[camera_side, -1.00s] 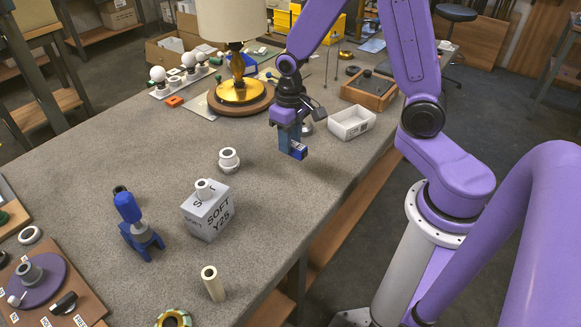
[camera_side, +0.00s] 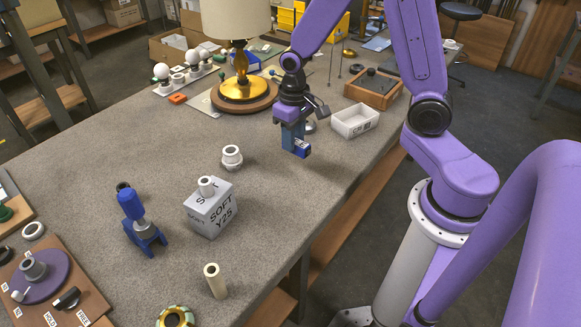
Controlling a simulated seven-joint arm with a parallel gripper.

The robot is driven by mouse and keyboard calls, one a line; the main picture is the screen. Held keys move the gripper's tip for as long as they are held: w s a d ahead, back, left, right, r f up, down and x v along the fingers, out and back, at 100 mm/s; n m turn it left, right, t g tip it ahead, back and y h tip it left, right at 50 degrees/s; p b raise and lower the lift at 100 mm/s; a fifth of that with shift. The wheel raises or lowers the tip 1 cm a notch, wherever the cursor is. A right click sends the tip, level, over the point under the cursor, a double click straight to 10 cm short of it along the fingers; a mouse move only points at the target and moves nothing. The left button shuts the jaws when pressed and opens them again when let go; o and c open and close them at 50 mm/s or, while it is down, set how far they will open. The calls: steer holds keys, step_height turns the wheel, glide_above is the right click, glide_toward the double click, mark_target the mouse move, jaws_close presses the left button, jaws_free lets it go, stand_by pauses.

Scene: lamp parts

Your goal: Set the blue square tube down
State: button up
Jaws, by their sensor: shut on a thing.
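The blue square tube (camera_side: 302,149) is at the lower end of my gripper (camera_side: 293,132), toward the back right of the grey table (camera_side: 270,215). My gripper points down and is shut on the tube. The tube's dark open end faces the right front. It is close to the table top; I cannot tell whether it touches. The fingers partly hide it.
A white box (camera_side: 355,121) stands right of my gripper, with a wooden tray (camera_side: 373,90) behind it. A gold lamp (camera_side: 243,88) stands behind left. A white fitting (camera_side: 231,157) and a SOFT Y25 block (camera_side: 211,210) are at front left. The table between is clear.

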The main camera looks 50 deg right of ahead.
steer(key=s+a+r, duration=0.3)
steer(key=s+a, duration=1)
steer(key=a, duration=0.3)
steer(key=w+a+f, duration=0.2)
steer(key=w+f, duration=0.1)
steer(key=w+a+f, duration=0.3)
steer(key=w, duration=0.1)
steer(key=w+a+f, duration=0.2)
steer(key=w+f, duration=0.1)
steer(key=w, duration=0.1)
steer(key=shift+w+a, duration=0.2)
steer(key=shift+a, duration=0.15)
steer(key=shift+w+a+f, duration=0.1)
steer(key=shift+w+f, duration=0.05)
steer(key=shift+f, duration=1.6)
steer(key=shift+f, duration=0.1)
